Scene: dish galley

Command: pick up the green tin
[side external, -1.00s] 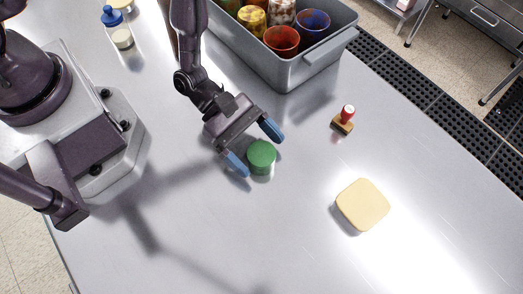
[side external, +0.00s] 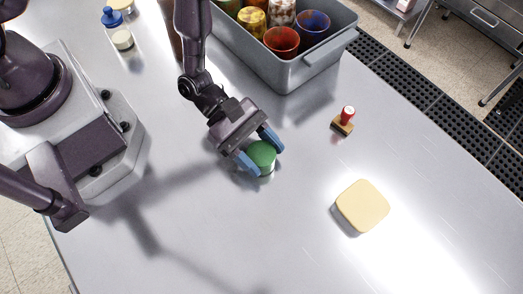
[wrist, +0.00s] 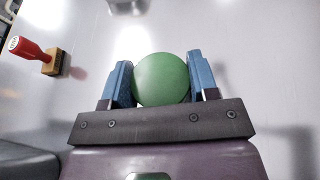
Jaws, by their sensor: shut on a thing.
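The green tin (side external: 262,155) is a short round tin on the steel table, below the grey bin in the side external view. My gripper (side external: 259,153) is shut on it, with one blue finger on each side. In the wrist view the green tin (wrist: 161,79) sits between the two blue fingers of my gripper (wrist: 160,82), touching both. The tin appears to be at or very near the table surface; a small gap beneath it cannot be told. Its underside is hidden.
A grey bin (side external: 292,75) with several cups stands above. A pale yellow block (side external: 362,206) lies lower right. A blue-capped bottle (side external: 112,17) stands upper left.

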